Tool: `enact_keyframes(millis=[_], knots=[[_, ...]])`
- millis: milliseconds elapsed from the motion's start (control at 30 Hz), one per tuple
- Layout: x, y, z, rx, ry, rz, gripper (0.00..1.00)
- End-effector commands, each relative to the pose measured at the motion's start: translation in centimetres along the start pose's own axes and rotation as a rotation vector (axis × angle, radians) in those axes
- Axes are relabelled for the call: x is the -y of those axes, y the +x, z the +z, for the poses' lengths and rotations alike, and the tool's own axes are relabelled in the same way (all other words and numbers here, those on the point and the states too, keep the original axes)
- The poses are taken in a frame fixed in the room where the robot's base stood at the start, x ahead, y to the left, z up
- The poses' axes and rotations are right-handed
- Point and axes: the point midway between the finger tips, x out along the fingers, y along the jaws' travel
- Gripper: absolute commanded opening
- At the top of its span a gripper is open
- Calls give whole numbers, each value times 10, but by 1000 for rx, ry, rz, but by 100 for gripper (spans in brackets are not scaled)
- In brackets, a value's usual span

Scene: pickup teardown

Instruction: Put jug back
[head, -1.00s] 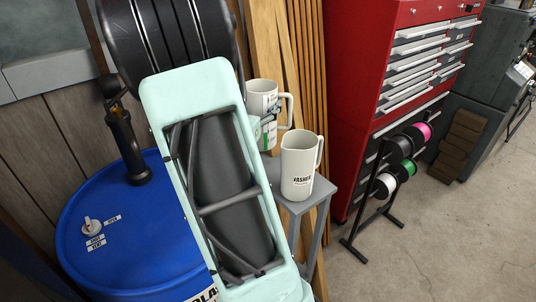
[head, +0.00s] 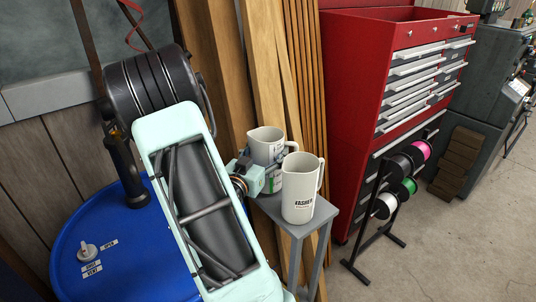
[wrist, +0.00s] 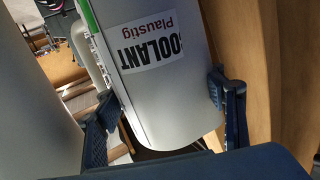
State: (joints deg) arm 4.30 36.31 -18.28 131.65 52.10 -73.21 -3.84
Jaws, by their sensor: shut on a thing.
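A light grey jug with a coolant label (head: 266,139) is at the back of a small grey stand (head: 297,229). My gripper (wrist: 165,115) is shut around its body, one finger on each side, in the wrist view. The held coolant jug (wrist: 170,85) shows upside down there, with a green stripe at its edge. In the head view it looks upright; its base is hidden, so I cannot tell whether it touches the stand. A second light grey jug with a washer label (head: 301,188) stands upright on the stand, in front of the held one and partly covering it.
A blue drum (head: 128,245) stands at the left, below my arm. Wooden boards (head: 235,70) lean behind the stand. A red tool cabinet (head: 365,60) and a rack with spools (head: 385,205) are to the right. Open floor (head: 465,240) lies further right.

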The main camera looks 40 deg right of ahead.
Motion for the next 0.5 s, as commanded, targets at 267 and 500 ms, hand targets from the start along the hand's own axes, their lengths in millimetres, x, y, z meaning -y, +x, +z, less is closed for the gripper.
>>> enact_keyframes(millis=[267,500], knots=[[0,0,11,-6,3,1,6],[0,0,14,-5,3,1,6]])
